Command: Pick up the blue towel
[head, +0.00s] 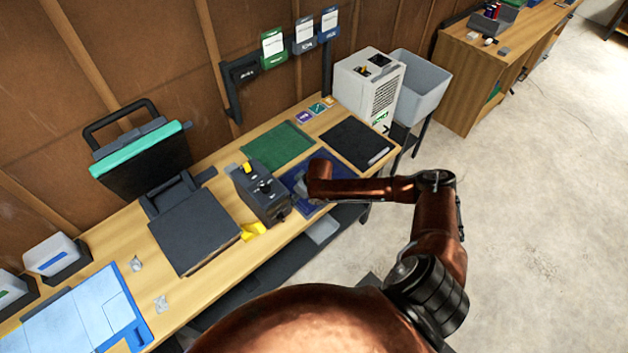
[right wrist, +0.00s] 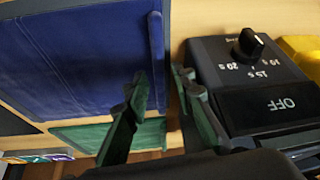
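The blue towel (head: 291,179) lies flat on the wooden bench, between the green mat and the front edge in the head view, partly covered by my right arm. In the right wrist view the blue towel (right wrist: 80,50) fills the upper left, with a raised strip along its right edge. My right gripper (right wrist: 160,90) is open, its two dark green fingers apart near that strip, one over the towel side and one beside the dial box. My left gripper is not in view.
A dark dial box (head: 262,193) marked OFF stands close beside the towel, also in the right wrist view (right wrist: 265,105). A heat press (head: 195,230) stands left, a white machine (head: 368,90) at the far end.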

